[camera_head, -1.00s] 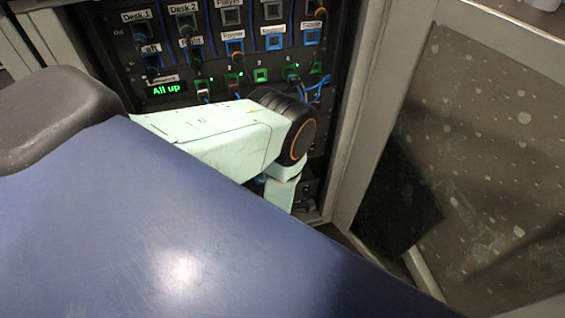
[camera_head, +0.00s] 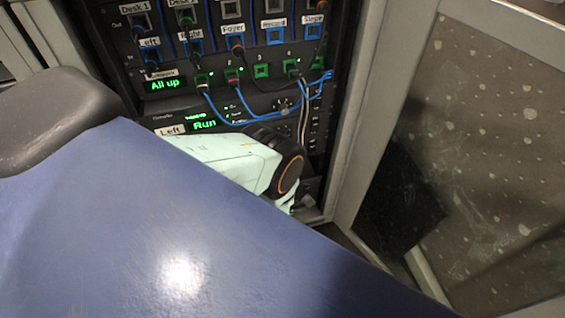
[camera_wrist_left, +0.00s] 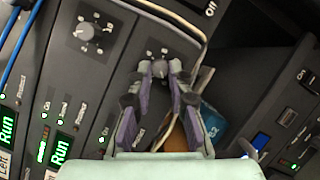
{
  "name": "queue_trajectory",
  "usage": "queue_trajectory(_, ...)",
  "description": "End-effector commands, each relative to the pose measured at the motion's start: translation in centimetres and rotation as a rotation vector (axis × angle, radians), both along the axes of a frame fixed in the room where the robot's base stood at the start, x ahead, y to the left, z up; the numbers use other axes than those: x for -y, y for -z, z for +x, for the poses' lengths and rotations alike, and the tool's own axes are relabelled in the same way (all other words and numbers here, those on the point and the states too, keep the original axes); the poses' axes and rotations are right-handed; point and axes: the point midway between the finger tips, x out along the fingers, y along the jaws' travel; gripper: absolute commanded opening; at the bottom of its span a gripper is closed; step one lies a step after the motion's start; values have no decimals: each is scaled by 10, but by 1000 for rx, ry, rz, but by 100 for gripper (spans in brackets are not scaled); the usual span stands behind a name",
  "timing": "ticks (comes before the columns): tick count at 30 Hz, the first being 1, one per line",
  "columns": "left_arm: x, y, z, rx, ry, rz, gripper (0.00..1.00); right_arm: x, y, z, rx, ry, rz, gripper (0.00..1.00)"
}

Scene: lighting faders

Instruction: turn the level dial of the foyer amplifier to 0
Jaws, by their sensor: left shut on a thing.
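In the left wrist view, my left gripper (camera_wrist_left: 160,72) has its two purple-grey fingers on either side of a small grey round dial (camera_wrist_left: 160,66), shut on it. Another dial (camera_wrist_left: 86,32) is on the neighbouring panel to the left, in the open. In the head view my left gripper is hidden behind my pale forearm and blue body. My right gripper is not in view.
In the head view, the amplifier labelled "Left" (camera_head: 170,130) shows "Run". Above it are patch sockets with blue cables (camera_head: 240,122) hanging across the rack. A speckled panel (camera_head: 480,130) stands to the right. A blue object (camera_wrist_left: 213,127) lies beyond the fingers in the wrist view.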

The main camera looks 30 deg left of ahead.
Motion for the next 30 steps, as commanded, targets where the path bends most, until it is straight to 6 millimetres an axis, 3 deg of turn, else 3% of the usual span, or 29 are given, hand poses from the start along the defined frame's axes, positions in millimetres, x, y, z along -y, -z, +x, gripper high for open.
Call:
queue_trajectory(18, 0, 1, -1, 30, -1, -26, 0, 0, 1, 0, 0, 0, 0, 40)
queue_trajectory(19, 0, 1, -1, 30, -1, -26, 19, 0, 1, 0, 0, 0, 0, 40)
queue_trajectory(27, 0, 1, 0, 30, -1, -26, 42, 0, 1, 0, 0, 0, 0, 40)
queue_trajectory(30, 0, 0, 0, 30, 0, -25, 42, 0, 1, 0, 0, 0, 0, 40)
